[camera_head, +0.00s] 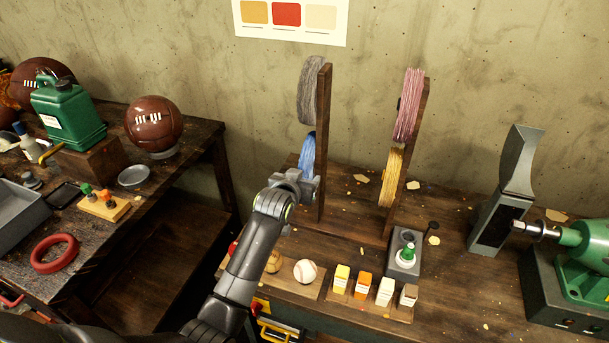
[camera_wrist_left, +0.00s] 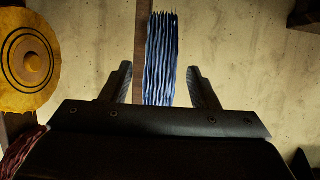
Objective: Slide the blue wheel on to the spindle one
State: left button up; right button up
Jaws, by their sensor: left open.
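The blue wheel (camera_head: 307,153) hangs edge-on on the left side of the left wooden post (camera_head: 323,150), below a grey wheel (camera_head: 309,90). My left gripper (camera_head: 302,181) is just below and in front of it. In the left wrist view the blue wheel (camera_wrist_left: 161,40) stands upright between the two open fingers of my left gripper (camera_wrist_left: 159,70), with a gap on each side. A metal spindle (camera_head: 535,230) sticks out of the green machine (camera_head: 585,250) at the right. I cannot tell whether it is spindle one. My right gripper is not in view.
A pink wheel (camera_head: 408,105) and a yellow wheel (camera_head: 391,177) hang on the right post. Small bottles (camera_head: 362,286) and a white ball (camera_head: 305,271) sit at the bench's front. A grey upright tool (camera_head: 505,190) stands left of the machine.

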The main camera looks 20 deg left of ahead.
pick_arm(q)
jog(key=shift+x, duration=0.95)
grip_shut()
jog(key=shift+a, duration=0.1)
jog(key=shift+a, duration=0.1)
jog(key=a+p, duration=0.1)
jog(key=a, duration=0.5)
jog(key=shift+a, duration=0.3)
dwell(0.7)
jog(key=shift+w, duration=0.1)
dwell(0.3)
